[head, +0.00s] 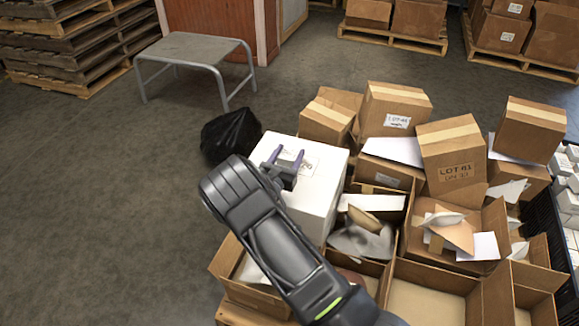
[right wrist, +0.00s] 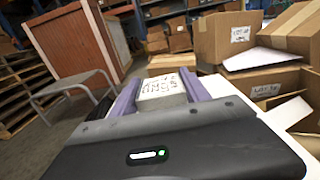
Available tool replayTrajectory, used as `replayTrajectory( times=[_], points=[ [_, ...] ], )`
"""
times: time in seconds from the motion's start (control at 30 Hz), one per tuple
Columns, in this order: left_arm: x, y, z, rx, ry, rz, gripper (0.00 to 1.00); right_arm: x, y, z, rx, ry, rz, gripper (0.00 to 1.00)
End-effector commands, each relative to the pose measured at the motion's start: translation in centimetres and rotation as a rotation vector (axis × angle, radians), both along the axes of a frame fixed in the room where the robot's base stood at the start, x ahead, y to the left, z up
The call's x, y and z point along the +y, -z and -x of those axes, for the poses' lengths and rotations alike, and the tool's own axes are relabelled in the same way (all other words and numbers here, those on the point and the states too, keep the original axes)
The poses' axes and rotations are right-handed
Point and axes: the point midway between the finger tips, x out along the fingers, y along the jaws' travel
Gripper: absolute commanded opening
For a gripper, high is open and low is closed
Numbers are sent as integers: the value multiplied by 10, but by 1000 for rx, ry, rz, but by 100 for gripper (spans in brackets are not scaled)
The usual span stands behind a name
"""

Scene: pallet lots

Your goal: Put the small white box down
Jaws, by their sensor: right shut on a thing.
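My right gripper (head: 287,160) reaches in over the top of a large white carton (head: 322,170) in the head view. Its two purple fingers are shut on the small white box (right wrist: 162,90), which shows between them in the right wrist view with dark handwriting on it. In the head view the small box blends with the white carton top, and I cannot tell whether it touches that top. The right gripper also shows in the right wrist view (right wrist: 160,92). My left gripper is in neither view.
Open and closed cardboard boxes (head: 455,160) crowd the right side. A black bag (head: 230,135) lies left of the white carton. A grey metal table (head: 195,48) stands on clear floor at the back left, near stacked pallets (head: 75,45).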

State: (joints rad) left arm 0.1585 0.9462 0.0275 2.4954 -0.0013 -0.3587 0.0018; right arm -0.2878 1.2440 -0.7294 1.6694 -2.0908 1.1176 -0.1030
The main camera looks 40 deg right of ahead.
Motion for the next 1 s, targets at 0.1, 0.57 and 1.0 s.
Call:
replayTrajectory(
  times=[0.1,0.57,1.0],
  points=[
    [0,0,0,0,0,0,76,0,2,0,-2,0,1,5],
    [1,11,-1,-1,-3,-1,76,-1,34,0,-1,0,2,5],
    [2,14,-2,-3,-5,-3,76,0,43,0,-2,0,1,5]
  ],
)
